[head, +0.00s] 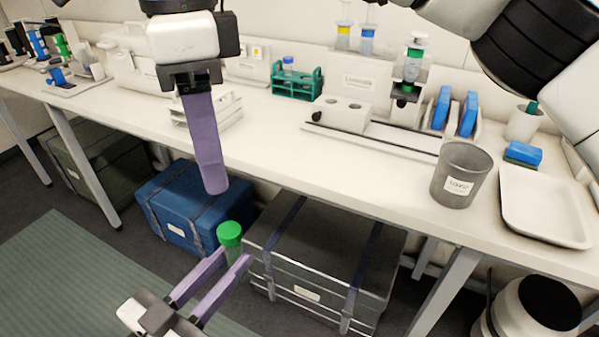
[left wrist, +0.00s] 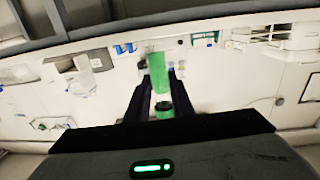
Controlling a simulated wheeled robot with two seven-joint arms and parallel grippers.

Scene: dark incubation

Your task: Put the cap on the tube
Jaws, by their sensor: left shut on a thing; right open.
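My left gripper (head: 240,264) is low, in front of the bench edge, with its purple fingers shut on a tube (head: 235,252). A bright green cap (head: 229,233) shows at the tube's top, above the fingertips; I cannot tell how firmly it sits. The left wrist view shows a green cylinder (left wrist: 157,70) between the dark fingers and a darker green end (left wrist: 164,110) nearer the camera. My right gripper (head: 215,188) points down above and slightly left of the cap, clear of it. It is open; its fingers overlap in this view, and nothing shows held.
A teal rack (head: 297,84) and a white block with holes (head: 341,114) stand at the bench's back. A grey beaker (head: 461,176) and a white tray (head: 546,206) are at the right. Blue (head: 182,212) and grey (head: 325,252) cases lie below. The bench front is mostly clear.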

